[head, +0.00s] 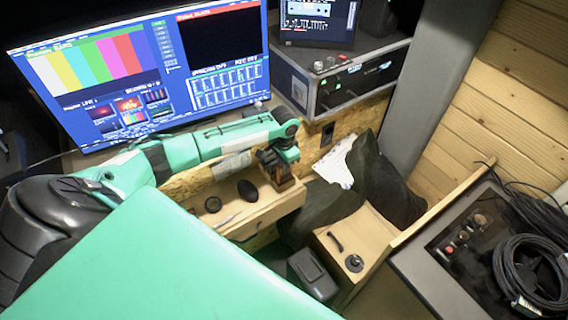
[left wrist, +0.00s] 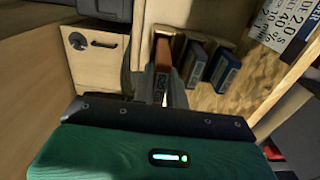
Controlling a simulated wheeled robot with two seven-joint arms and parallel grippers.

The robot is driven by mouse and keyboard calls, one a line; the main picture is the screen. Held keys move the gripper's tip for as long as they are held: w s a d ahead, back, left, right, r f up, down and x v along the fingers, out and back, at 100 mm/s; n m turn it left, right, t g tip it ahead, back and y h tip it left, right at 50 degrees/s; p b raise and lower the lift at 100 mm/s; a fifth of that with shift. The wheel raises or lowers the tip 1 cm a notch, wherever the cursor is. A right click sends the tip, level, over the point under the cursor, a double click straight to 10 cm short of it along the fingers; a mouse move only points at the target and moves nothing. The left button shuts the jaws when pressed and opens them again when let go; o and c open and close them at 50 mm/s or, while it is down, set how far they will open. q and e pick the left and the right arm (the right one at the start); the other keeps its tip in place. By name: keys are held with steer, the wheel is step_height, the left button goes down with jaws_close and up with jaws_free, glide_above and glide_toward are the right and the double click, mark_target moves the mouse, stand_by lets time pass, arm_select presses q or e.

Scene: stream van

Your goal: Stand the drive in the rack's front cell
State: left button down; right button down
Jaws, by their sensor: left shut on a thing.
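My left gripper (head: 276,160) is shut on a drive, over the wooden shelf. In the left wrist view this drive (left wrist: 162,82) is a narrow block with a pale label and a reddish-brown edge, clasped between the grey fingers of my left gripper (left wrist: 160,65). Two more drives stand beside it, a dark one (left wrist: 194,66) and a blue-edged one (left wrist: 225,72). My right gripper is not in view.
The large monitor (head: 140,75) stands behind my left arm. Dark cloth (head: 335,205) lies to the right, near a lower wooden surface (head: 370,231).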

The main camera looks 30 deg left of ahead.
arm_select(q)
steer(key=shift+f+b, duration=0.95)
steer(key=shift+f, duration=1.1)
steer(key=c, duration=1.3)
jaws_free()
